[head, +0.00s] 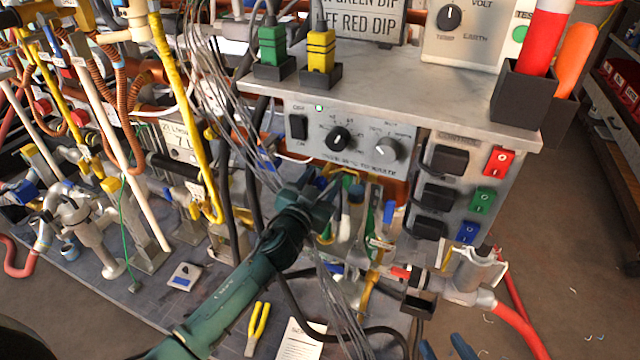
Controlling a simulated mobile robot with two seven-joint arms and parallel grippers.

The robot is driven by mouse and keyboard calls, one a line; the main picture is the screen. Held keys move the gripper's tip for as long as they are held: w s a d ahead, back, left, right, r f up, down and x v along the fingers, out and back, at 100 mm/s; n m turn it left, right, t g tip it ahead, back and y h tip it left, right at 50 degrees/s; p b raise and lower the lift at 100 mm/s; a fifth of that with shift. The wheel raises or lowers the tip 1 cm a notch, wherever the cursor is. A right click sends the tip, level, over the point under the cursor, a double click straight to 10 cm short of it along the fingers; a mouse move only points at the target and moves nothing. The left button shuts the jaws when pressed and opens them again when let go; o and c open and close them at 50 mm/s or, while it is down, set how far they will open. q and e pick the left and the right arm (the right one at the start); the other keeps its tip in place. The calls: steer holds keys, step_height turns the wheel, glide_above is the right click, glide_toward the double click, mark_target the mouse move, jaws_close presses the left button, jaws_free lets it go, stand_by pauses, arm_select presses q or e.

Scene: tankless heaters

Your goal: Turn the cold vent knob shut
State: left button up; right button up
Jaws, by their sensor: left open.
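I cannot pick out the cold vent knob for certain, as no label for it is readable. The grey control panel has a black round knob (337,139) and a grey round knob (385,150). The pipework at the left has red knobs (78,117) and a blue valve handle (20,191). My left gripper (330,190) is open, just below the control panel, in front of the pipes and tools under it. It hides part of what lies behind it, and I cannot tell whether it touches anything.
Loose grey cables (215,95) and black hoses hang near my left arm. A metal shelf (420,95) overhangs the panel. Rocker switches (499,162) sit at its right. Yellow-handled pliers (257,328) and a paper (300,340) lie on the bench. Open floor shows at the right.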

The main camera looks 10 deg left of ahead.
arm_select(q)
steer(key=shift+c, duration=0.2)
steer(key=c, duration=0.9)
steer(key=shift+m, duration=0.3)
steer(key=m, duration=1)
steer(key=shift+m+p, duration=0.3)
steer(key=shift+p, duration=0.1)
steer(key=m, duration=0.4)
steer(key=shift+m, duration=0.3)
steer(key=m+p, duration=0.1)
steer(key=m, duration=0.4)
steer(key=shift+m, duration=0.3)
arm_select(e)
steer(key=shift+s+d+r+m, duration=0.1)
steer(key=shift+d+r+m, duration=0.1)
steer(key=shift+r, duration=0.35)
steer(key=shift+s+d+r+m, duration=0.1)
steer(key=shift+d+r+m, duration=0.1)
steer(key=shift+r, duration=0.35)
